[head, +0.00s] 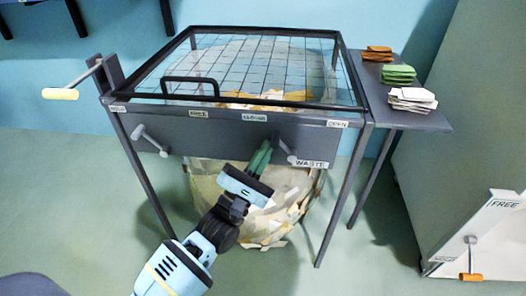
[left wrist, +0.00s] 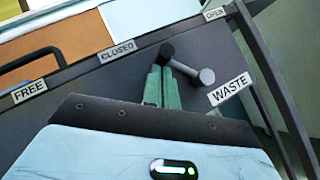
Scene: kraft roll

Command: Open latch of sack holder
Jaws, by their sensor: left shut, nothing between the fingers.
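The sack holder (head: 230,122) is a dark grey frame with a wire-grid lid and a pale sack hanging beneath. On its front panel, near the WASTE label, is a short grey latch lever (head: 288,153), slanting down to the right. In the left wrist view the lever (left wrist: 188,66) runs from a black end to a grey knob, between the CLOSED and OPEN labels and the WASTE label. My left gripper (head: 264,146) has its green fingers shut and empty, just left of the lever. In the left wrist view the fingertips (left wrist: 160,70) are close below the black end; contact cannot be told.
A second lever (head: 152,142) is on the panel's left, and a crank with a yellow grip (head: 60,94) sticks out at the left corner. A side shelf (head: 420,118) holds stacked orange, green and white items. A grey cabinet (head: 475,130) stands at right.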

